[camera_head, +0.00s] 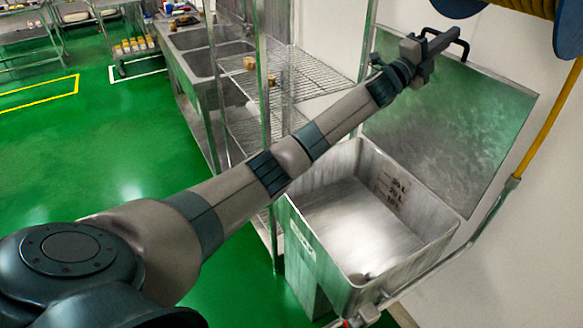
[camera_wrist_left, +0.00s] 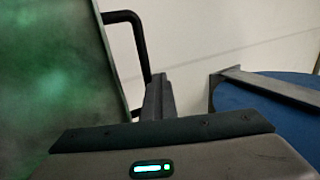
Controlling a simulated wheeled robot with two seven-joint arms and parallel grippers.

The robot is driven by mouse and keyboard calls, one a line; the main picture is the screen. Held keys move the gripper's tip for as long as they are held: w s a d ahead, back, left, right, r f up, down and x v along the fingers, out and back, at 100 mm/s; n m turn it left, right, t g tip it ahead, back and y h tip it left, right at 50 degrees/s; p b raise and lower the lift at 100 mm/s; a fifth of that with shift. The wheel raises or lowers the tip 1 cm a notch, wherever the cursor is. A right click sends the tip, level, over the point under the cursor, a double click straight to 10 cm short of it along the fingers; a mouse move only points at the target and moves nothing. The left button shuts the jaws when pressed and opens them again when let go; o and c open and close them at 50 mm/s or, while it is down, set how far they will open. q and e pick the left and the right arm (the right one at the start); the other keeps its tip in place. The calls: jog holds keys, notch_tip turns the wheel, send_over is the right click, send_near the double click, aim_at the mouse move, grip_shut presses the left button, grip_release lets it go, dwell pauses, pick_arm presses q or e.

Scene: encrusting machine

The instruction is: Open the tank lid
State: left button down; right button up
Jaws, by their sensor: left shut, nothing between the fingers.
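The tank (camera_head: 297,228) is an open metal box, and I see its empty-looking inside with a small object at the near bottom corner. Its flat metal lid (camera_head: 450,125) stands raised and tilted back near the white wall behind it. A black bar handle (camera_head: 464,48) is at the lid's top edge; the handle also shows in the left wrist view (camera_wrist_left: 141,48). My left gripper (camera_head: 446,40) is shut and empty, close beside the handle. In the left wrist view its fingers (camera_wrist_left: 158,98) are together to the right of the lid (camera_wrist_left: 60,60). My right gripper is out of view.
A blue reel (camera_head: 459,7) with a yellow hose (camera_head: 558,120) hangs at the upper right, close to my left gripper. A wire shelf rack (camera_head: 310,75) stands left of the tank, with a sink (camera_head: 205,50) behind. The green floor at left is largely clear.

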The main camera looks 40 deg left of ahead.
pick_arm(q)
jog(key=shift+w+d, duration=0.25)
jog(key=shift+w, duration=0.25)
jog(key=shift+w+d, duration=0.2)
jog(key=shift+w, duration=0.25)
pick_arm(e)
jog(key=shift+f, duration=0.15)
pick_arm(q)
jog(key=shift+s+a, duration=0.1)
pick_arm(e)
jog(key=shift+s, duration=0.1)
